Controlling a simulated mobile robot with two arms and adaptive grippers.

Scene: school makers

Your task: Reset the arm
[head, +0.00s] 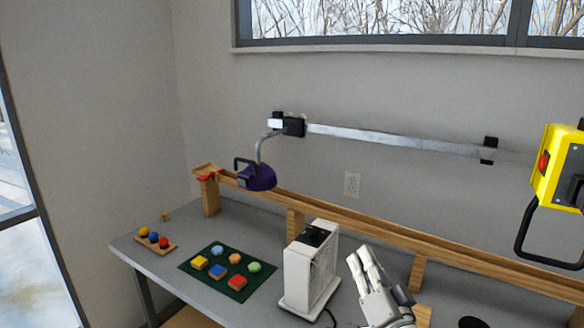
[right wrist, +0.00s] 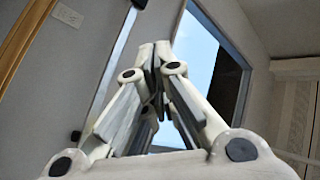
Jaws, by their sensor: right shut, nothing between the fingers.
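My right gripper (head: 367,260) shows at the bottom of the head view, to the right of a white box-shaped device (head: 310,272). Its fingers point up and are closed together with nothing between them. In the right wrist view the fingertips of the same gripper (right wrist: 155,52) meet in the middle of the picture. The gripper is raised in front of the wooden ramp and appears apart from it. My left gripper is not in view.
A grey table (head: 150,250) holds a green mat (head: 220,288) with several coloured pieces and a small wooden tray (head: 165,249) with balls. A long wooden ramp (head: 380,235) runs along the back. A purple lamp (head: 258,177) hangs from a wall rail (head: 390,140). A yellow device (head: 553,175) is at right.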

